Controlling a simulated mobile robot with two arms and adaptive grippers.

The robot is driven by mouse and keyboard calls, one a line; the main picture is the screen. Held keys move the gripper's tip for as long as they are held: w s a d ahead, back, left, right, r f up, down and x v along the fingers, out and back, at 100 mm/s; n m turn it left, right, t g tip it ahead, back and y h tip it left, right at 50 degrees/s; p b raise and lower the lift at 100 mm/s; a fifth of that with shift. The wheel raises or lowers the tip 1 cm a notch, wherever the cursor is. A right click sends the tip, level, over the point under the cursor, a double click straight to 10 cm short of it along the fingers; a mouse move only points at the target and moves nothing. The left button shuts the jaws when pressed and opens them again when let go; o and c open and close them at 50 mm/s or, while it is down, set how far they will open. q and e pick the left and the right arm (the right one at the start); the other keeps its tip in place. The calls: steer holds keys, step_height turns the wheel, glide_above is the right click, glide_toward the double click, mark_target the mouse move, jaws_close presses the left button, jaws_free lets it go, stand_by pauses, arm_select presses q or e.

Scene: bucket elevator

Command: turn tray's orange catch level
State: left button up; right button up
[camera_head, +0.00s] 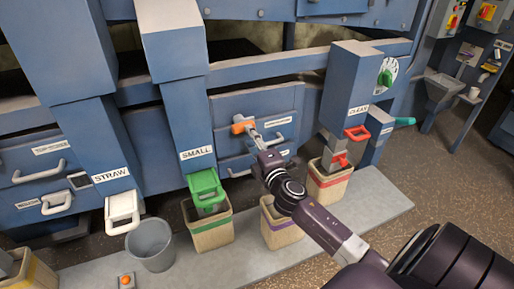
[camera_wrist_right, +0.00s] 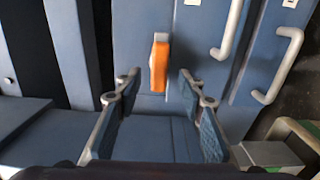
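The orange catch (camera_head: 243,124) is on the blue drawer-like tray front (camera_head: 290,101) above the bins. In the head view it looks about level, its long side near the tray edge's direction. My right gripper (camera_head: 254,134) is close in front of it. In the right wrist view, the orange catch (camera_wrist_right: 158,64) lies in the gap between the spread fingertips of the right gripper (camera_wrist_right: 157,82). The fingers stand open on either side; I cannot tell whether either touches it. Its long side runs nearly up and down there, roughly along the handles. My left gripper is out of view.
Below stand a green-rimmed bin (camera_head: 211,232), a purple-rimmed bin (camera_head: 280,229), a red-rimmed bin (camera_head: 329,186) and a grey bucket (camera_head: 151,246). The blue SMALL chute (camera_head: 187,120) is left of the catch. A drawer handle (camera_wrist_right: 231,28) is beside it in the wrist view.

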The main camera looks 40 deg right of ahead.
steer(key=shift+v, duration=2.75)
steer(key=s+a+f+m+g, duration=0.4)
steer(key=s+f+m, duration=0.1)
steer(key=s+f, duration=0.25)
steer(key=s+a+f+m+g, duration=0.35)
steer(key=s+f+m, duration=0.25)
steer(key=s, duration=0.2)
steer(key=s+a+f+m+g+y, duration=0.1)
steer(key=s+a+f+g+y, duration=0.15)
steer(key=s+a, duration=0.4)
steer(key=s+a+f+m+g+y, duration=0.1)
steer(key=s+a+g+y, duration=0.1)
steer(key=s+a+g, duration=0.35)
steer(key=s+f, duration=0.2)
steer(key=f, duration=1.1)
steer(key=s+f, duration=0.2)
steer(key=f, duration=1)
steer(key=s+d+f+g, duration=0.1)
steer(key=s+d+f, duration=0.1)
steer(key=s+f, duration=1.5)
steer(key=shift+s+d+f, duration=0.35)
steer(key=shift+s+d, duration=0.05)
steer(key=shift+s, duration=0.05)
